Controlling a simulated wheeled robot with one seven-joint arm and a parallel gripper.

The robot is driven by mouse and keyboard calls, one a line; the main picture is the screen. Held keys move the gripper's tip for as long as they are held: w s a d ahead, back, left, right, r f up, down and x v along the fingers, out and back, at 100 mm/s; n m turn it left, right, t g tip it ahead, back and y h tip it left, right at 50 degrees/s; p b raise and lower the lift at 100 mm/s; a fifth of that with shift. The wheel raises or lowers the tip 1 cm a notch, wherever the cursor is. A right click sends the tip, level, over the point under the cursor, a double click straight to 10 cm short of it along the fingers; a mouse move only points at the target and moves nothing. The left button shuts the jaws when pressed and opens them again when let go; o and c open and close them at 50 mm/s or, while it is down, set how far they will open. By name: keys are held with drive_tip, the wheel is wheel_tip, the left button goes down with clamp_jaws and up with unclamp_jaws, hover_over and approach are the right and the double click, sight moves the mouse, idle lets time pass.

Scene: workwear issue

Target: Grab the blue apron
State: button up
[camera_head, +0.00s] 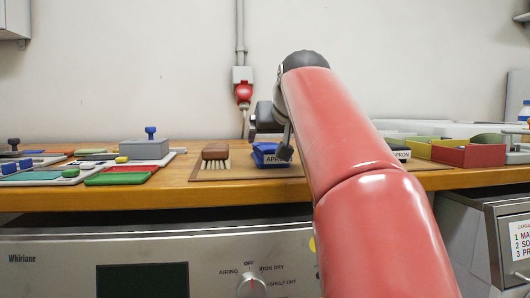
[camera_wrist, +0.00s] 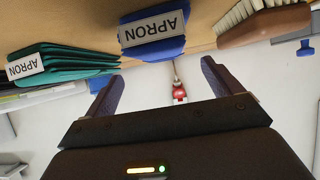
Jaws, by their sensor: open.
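The blue apron (camera_head: 264,149) is a folded bundle with a white APRON label, lying on a brown mat on the wooden counter in the head view. In the wrist view, which is upside down, the blue apron (camera_wrist: 158,51) shows at the top middle, beyond the gap between the fingers. My gripper (camera_head: 270,132) is over the blue apron in the head view and hides part of it. In the wrist view my gripper (camera_wrist: 160,80) is open, with nothing between its fingers.
A green folded apron (camera_wrist: 82,58) with the same label lies beside the blue one. A wooden brush (camera_head: 215,153) lies on its other side. A grey box (camera_head: 143,149) and trays stand left, a red-sided bin (camera_head: 468,155) right. The wall is behind.

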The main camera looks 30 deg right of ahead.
sight(270, 144)
drive_tip(key=x, duration=0.8)
drive_tip(key=shift+w+a+r, duration=0.15)
drive_tip(key=shift+w+r, duration=0.1)
drive_tip(key=shift+r, duration=0.05)
drive_tip(key=c, duration=1.2)
